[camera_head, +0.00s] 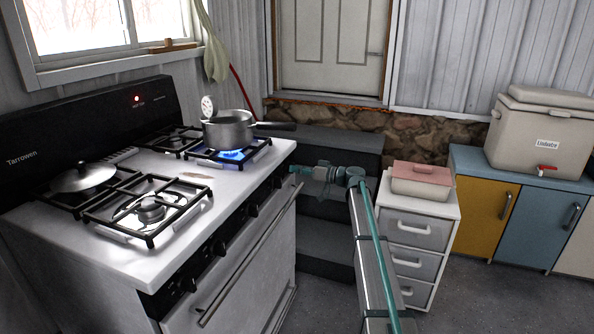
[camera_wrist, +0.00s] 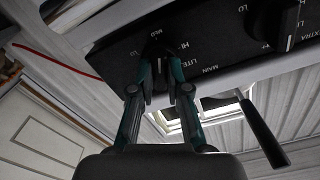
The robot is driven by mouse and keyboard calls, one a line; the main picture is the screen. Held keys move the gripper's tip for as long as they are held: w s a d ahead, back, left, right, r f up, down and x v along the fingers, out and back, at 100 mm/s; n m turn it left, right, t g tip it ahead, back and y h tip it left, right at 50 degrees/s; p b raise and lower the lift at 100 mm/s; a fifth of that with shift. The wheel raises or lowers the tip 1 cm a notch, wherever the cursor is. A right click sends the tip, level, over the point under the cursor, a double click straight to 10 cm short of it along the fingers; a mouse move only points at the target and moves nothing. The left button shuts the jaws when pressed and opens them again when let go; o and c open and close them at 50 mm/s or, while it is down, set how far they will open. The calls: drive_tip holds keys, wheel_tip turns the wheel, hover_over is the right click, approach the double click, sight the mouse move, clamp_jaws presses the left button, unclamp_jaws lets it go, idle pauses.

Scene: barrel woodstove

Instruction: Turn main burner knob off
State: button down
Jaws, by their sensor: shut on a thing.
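The stove (camera_head: 140,250) is on the left in the head view, with a row of black knobs along its front panel. A blue flame (camera_head: 232,154) burns under a steel saucepan (camera_head: 229,132) on the far right burner. My gripper (camera_head: 298,170) is at the far end of that panel. In the wrist view its two fingers (camera_wrist: 160,66) are closed on a black knob (camera_wrist: 159,52), one on each side. The panel beside this knob reads MAIN, LITE, HI and MED. The held knob is hidden in the head view, and fingers cover part of it in the wrist view.
Another black knob (camera_wrist: 278,24) sits to the right, near the EXTRA label. The oven handle (camera_head: 245,268) runs below the panel. A lidded pan (camera_head: 83,178) stands on the left burner. A white drawer unit (camera_head: 418,228) is right of my arm; dark steps (camera_head: 325,245) are behind it.

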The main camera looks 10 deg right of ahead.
drive_tip(key=m+p, duration=0.1)
drive_tip(key=m, duration=0.3)
drive_tip(key=shift+m, duration=0.3)
drive_tip(key=m+p, duration=0.2)
drive_tip(key=m, duration=0.1)
drive_tip(key=shift+r+m, duration=0.15)
drive_tip(key=shift+m, duration=0.25)
drive_tip(key=m+p, duration=0.3)
drive_tip(key=m, duration=0.1)
drive_tip(key=m+p, duration=0.3)
drive_tip(key=m, duration=0.1)
drive_tip(key=shift+r, duration=0.1)
drive_tip(key=m+p, duration=0.6)
drive_tip(key=m, duration=0.1)
drive_tip(key=m+p, duration=0.3)
drive_tip(key=m, duration=0.1)
drive_tip(key=shift+m+p, duration=1.8)
drive_tip(key=shift+m, duration=0.3)
